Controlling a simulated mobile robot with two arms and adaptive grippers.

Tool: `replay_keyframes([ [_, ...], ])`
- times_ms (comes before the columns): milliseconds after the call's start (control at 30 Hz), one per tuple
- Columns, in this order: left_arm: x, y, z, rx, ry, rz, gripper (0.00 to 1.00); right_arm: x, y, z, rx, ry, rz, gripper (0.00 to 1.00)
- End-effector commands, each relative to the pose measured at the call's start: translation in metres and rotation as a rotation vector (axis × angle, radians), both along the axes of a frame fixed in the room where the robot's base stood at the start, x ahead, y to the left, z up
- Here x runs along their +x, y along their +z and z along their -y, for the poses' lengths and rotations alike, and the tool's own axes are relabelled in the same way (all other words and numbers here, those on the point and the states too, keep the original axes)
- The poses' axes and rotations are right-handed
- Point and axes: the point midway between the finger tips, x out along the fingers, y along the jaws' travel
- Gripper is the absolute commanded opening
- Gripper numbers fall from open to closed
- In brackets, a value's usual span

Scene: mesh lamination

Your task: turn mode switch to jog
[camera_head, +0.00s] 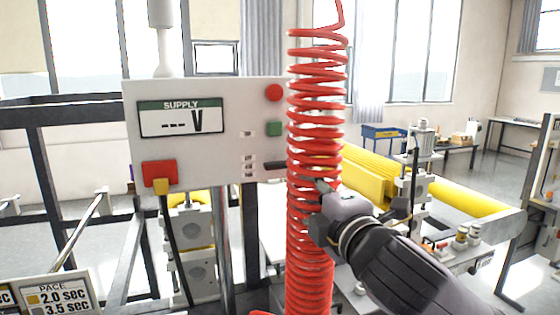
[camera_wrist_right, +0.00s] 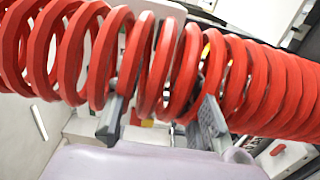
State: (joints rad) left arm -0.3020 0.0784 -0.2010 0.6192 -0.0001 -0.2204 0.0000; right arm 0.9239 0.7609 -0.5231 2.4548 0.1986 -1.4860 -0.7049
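The white control panel (camera_head: 215,115) has small stacked labels (camera_head: 249,166) at its lower right. A dark bar (camera_head: 274,166) sticks out beside them, partly behind the red coil; I cannot tell if it is the mode switch handle or my finger. The switch is not clearly visible. My right gripper (camera_head: 319,188) is at the coil, right of the panel. In the right wrist view, my right gripper (camera_wrist_right: 162,118) has its two fingers spread apart, with the red coil (camera_wrist_right: 150,65) across them. I cannot tell if they touch it. My left gripper is out of view.
The red coiled hose (camera_head: 316,110) hangs in front of the panel's right edge. The panel also has a red button (camera_head: 274,92), a green button (camera_head: 274,129), a SUPPLY display (camera_head: 181,119) and a red-yellow switch (camera_head: 160,175). A yellow roller (camera_head: 475,198) lies behind my right arm.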

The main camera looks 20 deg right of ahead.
Motion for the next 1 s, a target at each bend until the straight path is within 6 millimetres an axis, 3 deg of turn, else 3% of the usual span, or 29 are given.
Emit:
replay_keyframes([
  [33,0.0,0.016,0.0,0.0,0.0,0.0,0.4,0.009,0.005,0.0,-0.001,-0.001,-0.008,0.33],
  [600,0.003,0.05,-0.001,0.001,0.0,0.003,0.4,0.128,0.002,-0.004,0.002,-0.001,-0.003,0.33],
  [800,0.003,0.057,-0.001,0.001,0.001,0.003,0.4,0.15,0.001,-0.005,0.002,-0.001,-0.002,0.33],
  [1000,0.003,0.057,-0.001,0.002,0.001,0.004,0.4,0.155,0.0,-0.005,0.002,0.001,0.0,0.33],
])
